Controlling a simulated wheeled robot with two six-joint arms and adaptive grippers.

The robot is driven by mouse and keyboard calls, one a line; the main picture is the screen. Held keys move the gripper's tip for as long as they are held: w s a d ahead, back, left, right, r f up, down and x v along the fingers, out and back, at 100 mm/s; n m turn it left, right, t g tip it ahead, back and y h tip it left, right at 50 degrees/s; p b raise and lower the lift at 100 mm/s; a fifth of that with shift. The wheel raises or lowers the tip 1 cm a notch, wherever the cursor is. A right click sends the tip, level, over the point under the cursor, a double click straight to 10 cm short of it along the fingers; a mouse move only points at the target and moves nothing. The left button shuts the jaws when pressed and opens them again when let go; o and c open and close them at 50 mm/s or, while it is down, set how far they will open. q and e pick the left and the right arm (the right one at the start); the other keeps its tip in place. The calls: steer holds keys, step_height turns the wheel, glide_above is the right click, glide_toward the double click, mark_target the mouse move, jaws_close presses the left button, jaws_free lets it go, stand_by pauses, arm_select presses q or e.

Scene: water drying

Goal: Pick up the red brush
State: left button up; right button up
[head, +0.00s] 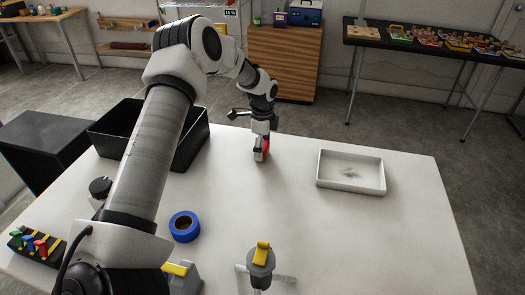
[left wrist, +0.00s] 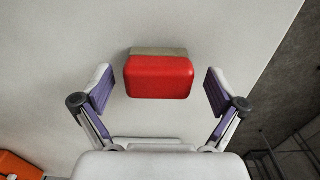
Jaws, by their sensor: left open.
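The red brush (left wrist: 159,78) has a red block body with a tan strip along its far edge. In the left wrist view it sits between the fingers of my left gripper (left wrist: 157,90), with a gap on both sides. The gripper is open. In the head view, the red brush (head: 266,147) stands on the white table, mostly hidden behind my left gripper (head: 261,152), which points down over it. My right gripper is not in view.
A white tray (head: 350,188) with a small wet patch inside lies right of the brush. A black bin (head: 195,148) stands to the left. A blue tape roll (head: 185,226) and a grey-and-yellow tool (head: 261,262) are nearer.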

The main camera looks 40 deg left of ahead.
arm_select(q)
steer(key=shift+s+r, duration=0.1)
steer(key=c, duration=1.4)
steer(key=shift+o, duration=0.2)
steer(key=shift+r, duration=0.65)
step_height(320, 180, up, 2)
steer(key=shift+r, duration=0.25)
steer(key=s+d, duration=0.1)
steer(key=s, duration=0.4)
steer(key=s+d, duration=0.2)
steer(key=s, duration=0.3)
steer(key=s+d+r, duration=0.1)
steer(key=s+d, duration=0.1)
steer(key=s, duration=0.3)
steer(key=shift+s+r, duration=0.1)
